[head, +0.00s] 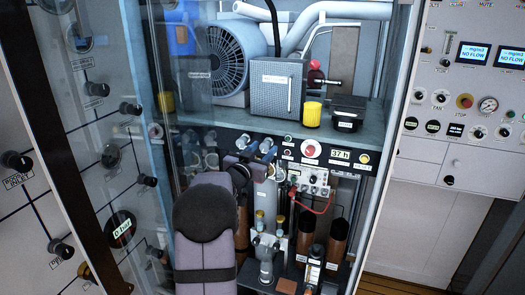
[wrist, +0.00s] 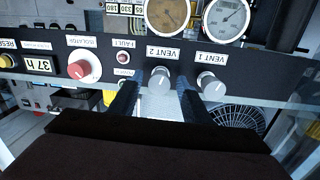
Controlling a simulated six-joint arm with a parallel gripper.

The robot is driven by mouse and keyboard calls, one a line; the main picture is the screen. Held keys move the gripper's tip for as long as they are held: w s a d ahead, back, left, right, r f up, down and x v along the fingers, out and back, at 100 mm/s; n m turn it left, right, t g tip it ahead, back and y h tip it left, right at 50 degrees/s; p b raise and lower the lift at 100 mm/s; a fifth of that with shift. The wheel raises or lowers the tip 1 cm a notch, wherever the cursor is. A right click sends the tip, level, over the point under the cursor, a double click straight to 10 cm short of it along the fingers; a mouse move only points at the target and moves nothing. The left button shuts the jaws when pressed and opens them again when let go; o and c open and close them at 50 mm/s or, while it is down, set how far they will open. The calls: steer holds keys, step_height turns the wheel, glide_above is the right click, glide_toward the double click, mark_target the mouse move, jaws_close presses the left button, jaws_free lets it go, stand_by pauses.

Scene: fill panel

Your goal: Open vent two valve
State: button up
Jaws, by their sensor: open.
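The vent 2 valve is a silver-grey knob (wrist: 158,80) on a dark panel strip in the wrist view, where the labels appear upside down. Its VENT 2 label (wrist: 163,52) is beside it. My gripper (wrist: 159,88) is open, with one dark finger on each side of the vent 2 knob. I cannot tell whether the fingers touch it. A similar vent 1 knob (wrist: 210,84) sits just right of the right finger. In the head view my arm reaches to the panel strip and hides part of this area.
In the wrist view, a red isolated knob (wrist: 84,66), a small fault light (wrist: 122,58) and two round gauges (wrist: 226,18) are close by. In the head view, a glass door (head: 130,120) stands open at left, and a shelf (head: 380,125) holds a fan housing (head: 228,62).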

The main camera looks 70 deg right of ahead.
steer(key=shift+a, duration=0.1)
steer(key=a+b, duration=0.4)
steer(key=a, duration=0.3)
steer(key=shift+w, duration=0.25)
steer(key=shift+a, duration=0.1)
